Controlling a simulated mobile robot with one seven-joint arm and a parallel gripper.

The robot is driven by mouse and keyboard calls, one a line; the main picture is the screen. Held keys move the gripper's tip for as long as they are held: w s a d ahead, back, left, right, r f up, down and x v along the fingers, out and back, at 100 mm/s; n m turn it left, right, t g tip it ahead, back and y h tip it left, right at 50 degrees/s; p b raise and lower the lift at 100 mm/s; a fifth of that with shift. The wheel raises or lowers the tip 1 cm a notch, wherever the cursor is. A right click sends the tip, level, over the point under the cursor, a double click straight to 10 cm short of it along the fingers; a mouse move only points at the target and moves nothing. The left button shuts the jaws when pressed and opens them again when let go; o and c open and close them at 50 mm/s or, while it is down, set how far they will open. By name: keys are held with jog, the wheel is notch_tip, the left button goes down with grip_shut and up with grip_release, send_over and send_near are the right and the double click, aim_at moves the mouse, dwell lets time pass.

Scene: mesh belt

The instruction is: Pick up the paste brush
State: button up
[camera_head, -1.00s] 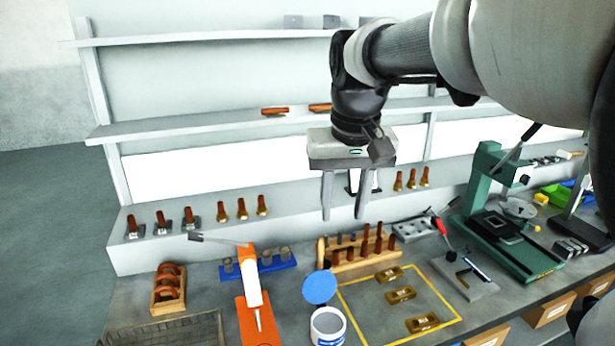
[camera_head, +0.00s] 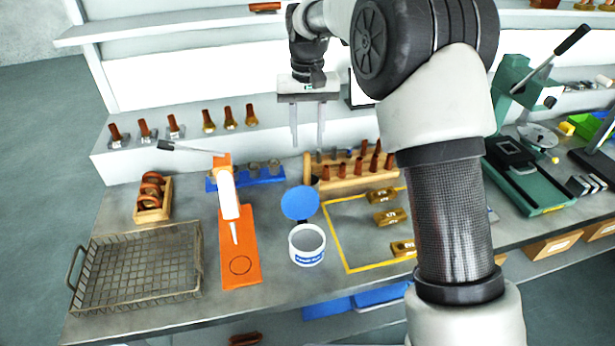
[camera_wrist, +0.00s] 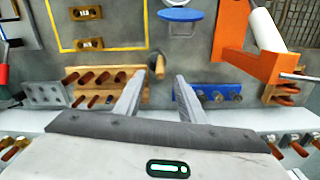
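A small wooden handle with a dark base, which looks like the paste brush (camera_wrist: 159,66), stands between my fingertips in the wrist view. In the head view its wooden part (camera_head: 307,166) shows upright just left of the wooden tool rack, below my fingers. My gripper (camera_head: 307,148) points down with its two fingers apart and nothing between them. In the wrist view my gripper (camera_wrist: 157,78) is also open. The brush's bristles are hidden from both views.
A blue rack (camera_head: 262,175) stands left and the wooden rack (camera_head: 350,182) with upright handles right. The white paste pot (camera_head: 307,246), blue disc (camera_head: 300,203), orange dispenser stand (camera_head: 240,265) and wire basket (camera_head: 140,268) are nearer. My arm covers part of the right side.

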aim_at(307, 168)
jog(key=f, duration=1.1)
jog(key=shift+w+a, duration=0.1)
jog(key=shift+w, duration=0.15)
jog(key=shift+r, duration=0.1)
grip_shut()
